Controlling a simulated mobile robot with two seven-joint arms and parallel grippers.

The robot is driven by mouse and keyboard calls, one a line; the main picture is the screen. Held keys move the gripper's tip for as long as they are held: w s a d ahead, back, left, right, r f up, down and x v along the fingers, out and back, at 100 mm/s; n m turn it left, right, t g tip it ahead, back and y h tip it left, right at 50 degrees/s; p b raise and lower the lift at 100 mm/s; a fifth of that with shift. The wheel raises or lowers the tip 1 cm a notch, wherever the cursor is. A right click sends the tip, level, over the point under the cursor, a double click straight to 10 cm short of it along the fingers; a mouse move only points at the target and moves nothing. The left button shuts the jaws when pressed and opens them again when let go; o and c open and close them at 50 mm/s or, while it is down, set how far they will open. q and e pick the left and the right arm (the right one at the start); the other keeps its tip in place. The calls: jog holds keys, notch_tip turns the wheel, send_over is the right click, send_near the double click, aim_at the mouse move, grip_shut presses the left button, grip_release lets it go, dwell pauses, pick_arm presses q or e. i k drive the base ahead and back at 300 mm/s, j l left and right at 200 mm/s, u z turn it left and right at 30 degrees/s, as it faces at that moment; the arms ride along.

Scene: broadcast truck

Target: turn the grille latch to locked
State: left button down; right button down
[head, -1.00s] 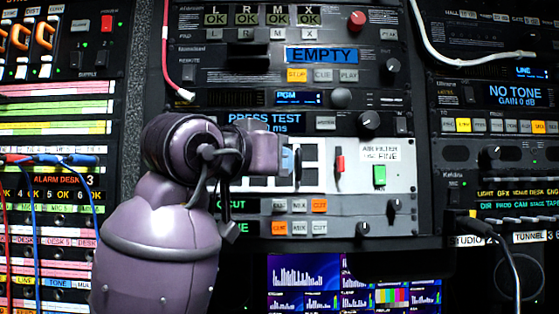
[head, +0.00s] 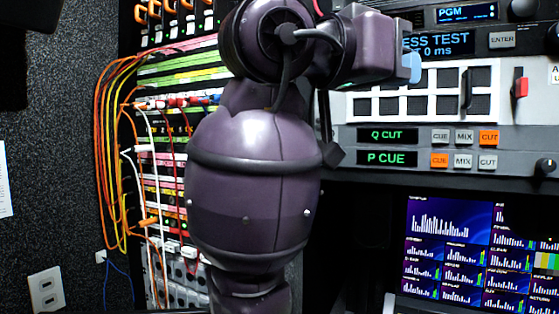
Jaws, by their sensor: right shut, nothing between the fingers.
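The air-filter panel is a white plate with a grille (head: 393,104) of dark square openings, at the upper right. A black upright handle (head: 467,88) stands on the grille's right part. My right gripper (head: 412,67) has pale blue fingertips, shut and empty, in front of the grille's upper edge and left of the black handle. It appears apart from both handle and lever. My left gripper is out of view.
Below the grille are Q CUT and P CUE button rows (head: 463,148), then a monitor (head: 465,245) with several bar graphs. At left, a patch bay has looping orange cables (head: 103,150). A wall socket (head: 46,289) is at lower left. My purple arm hides the middle.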

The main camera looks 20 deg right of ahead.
aim_at(519, 90)
jog(key=k+j, duration=0.25)
jog(key=k, duration=0.2)
jog(key=k+j, duration=0.3)
jog(key=k, duration=0.2)
